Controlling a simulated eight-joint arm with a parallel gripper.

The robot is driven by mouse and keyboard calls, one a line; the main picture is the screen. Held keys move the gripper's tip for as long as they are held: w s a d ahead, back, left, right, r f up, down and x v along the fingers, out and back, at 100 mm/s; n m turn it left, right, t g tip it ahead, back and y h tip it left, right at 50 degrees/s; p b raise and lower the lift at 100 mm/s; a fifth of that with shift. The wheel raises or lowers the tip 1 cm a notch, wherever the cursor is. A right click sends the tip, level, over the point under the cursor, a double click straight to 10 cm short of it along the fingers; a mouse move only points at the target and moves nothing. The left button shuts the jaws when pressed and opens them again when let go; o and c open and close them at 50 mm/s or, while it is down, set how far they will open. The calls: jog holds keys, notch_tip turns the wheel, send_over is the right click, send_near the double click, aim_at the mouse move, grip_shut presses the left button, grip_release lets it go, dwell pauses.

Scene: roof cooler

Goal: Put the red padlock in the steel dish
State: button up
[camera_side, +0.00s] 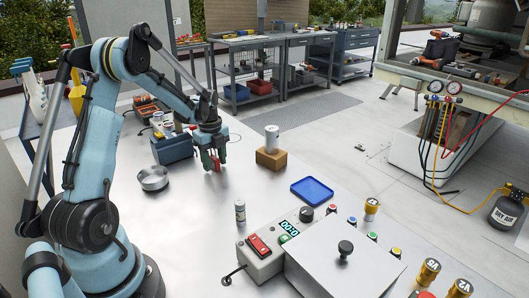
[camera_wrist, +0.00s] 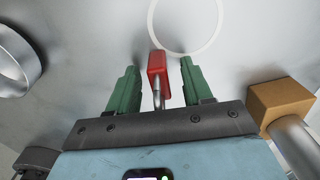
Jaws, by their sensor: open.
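The red padlock (camera_wrist: 158,63) stands between the two green fingers of my open gripper (camera_wrist: 158,70), with a gap on each side. Its metal shackle points toward the palm. In the side view, the padlock (camera_side: 211,164) shows low between the fingers of my gripper (camera_side: 213,158), close to the white table top; contact with the table is hard to tell. The round steel dish (camera_side: 153,178) sits on the table to the left of my gripper and looks empty. Part of the dish also shows at the left edge of the wrist view (camera_wrist: 32,62).
A brown block (camera_side: 270,162) with a can (camera_side: 272,139) on it stands right of my gripper. A blue toolbox (camera_side: 173,149) is behind left. A blue tray (camera_side: 312,190), a small can (camera_side: 240,211) and a control box (camera_side: 262,255) lie nearer. The table between padlock and dish is clear.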

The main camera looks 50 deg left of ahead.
grip_shut()
dwell(0.4)
